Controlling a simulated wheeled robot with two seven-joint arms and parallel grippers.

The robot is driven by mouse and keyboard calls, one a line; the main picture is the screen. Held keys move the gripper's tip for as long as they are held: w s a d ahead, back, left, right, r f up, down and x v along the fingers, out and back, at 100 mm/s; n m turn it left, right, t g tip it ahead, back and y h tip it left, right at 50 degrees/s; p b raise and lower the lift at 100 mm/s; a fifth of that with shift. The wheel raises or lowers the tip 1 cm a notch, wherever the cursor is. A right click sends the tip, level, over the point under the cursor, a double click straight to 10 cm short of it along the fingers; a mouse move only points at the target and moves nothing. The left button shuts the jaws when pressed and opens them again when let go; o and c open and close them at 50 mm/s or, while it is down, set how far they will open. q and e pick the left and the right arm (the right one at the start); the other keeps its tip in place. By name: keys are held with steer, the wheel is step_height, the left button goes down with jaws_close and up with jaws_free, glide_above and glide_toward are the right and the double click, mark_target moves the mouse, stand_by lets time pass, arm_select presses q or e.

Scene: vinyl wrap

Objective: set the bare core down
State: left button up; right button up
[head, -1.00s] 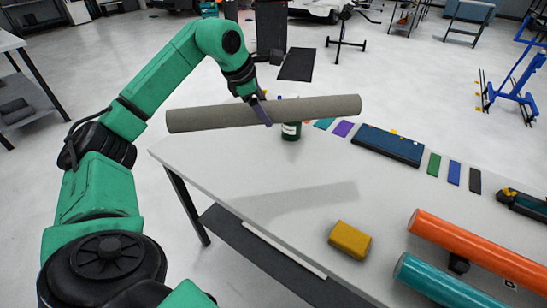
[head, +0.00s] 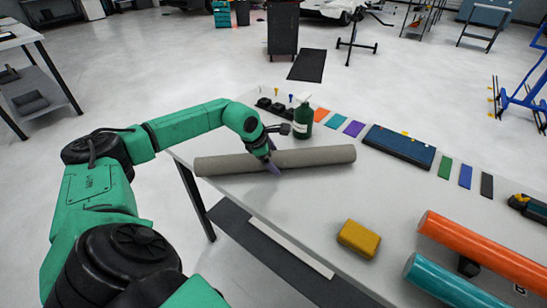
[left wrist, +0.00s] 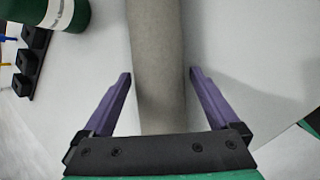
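The bare core (head: 318,157), a long grey-brown tube, lies along the far left part of the white table (head: 290,200), its left end close to the table's front-left edge. It looks to be resting on the top. My left gripper (head: 272,163) is over it near its middle. In the left wrist view, the core (left wrist: 158,70) runs between the two purple fingers of the gripper (left wrist: 160,76), which stand apart with a narrow gap on each side. My right gripper is not in view.
A green spray bottle (head: 303,118) stands just behind the core, with black holders (head: 275,107) beside it. A yellow block (head: 359,239), an orange roll (head: 480,247) and a teal roll (head: 445,282) lie at the front right. The table's middle is clear.

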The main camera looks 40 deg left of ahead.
arm_select(q)
steer(key=shift+s+a+r, duration=0.1)
steer(key=shift+r, duration=0.15)
steer(key=b+v, duration=0.1)
steer(key=v, duration=1)
steer(key=shift+r+b, duration=0.25)
steer(key=shift+b, duration=0.05)
